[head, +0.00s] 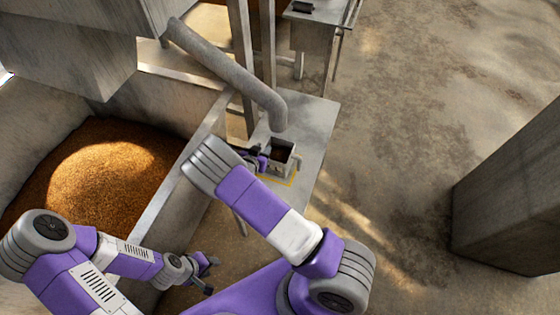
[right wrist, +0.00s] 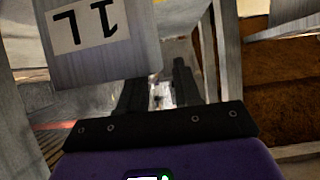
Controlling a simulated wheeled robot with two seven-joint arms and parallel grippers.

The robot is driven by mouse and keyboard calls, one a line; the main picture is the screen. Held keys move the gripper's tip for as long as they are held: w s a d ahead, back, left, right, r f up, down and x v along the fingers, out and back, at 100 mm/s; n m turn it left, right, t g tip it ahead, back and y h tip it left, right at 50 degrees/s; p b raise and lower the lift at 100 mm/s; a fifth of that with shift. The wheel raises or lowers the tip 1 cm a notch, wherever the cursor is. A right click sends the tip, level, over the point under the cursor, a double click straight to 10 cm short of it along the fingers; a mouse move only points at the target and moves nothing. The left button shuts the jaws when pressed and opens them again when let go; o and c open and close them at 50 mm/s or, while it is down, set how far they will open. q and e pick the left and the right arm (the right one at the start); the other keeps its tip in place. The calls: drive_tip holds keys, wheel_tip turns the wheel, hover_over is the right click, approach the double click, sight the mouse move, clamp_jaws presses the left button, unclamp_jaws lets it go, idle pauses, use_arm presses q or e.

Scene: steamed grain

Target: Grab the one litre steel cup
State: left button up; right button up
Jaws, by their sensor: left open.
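The steel cup (head: 284,170) stands upright on the metal table under the end of the slanted pipe. It is squarish with an open top and a dark brown inside. In the right wrist view its wall, with an upside-down "1L" label (right wrist: 85,30), fills the upper left. My right gripper (head: 262,160) is at the cup's left side, partly hidden by my forearm. Its fingers (right wrist: 160,92) are apart, with a pale bright patch between them; I cannot tell whether that is a handle. My left gripper (head: 211,275) is open and empty, low in front of the grain bin.
A large bin (head: 165,200) of brown grain (head: 110,165) lies at left. The pipe (head: 225,70) hangs just above the cup. The metal table (head: 318,125) has a yellow line near the cup. A grey block (head: 510,200) stands at right; the floor between is clear.

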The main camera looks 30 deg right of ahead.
sight(266, 146)
drive_tip(key=b+x, duration=0.1)
drive_tip(key=x, duration=0.2)
drive_tip(key=shift+w+d+f, duration=0.1)
drive_tip(key=shift+d, duration=0.05)
clamp_jaws()
idle(1.1)
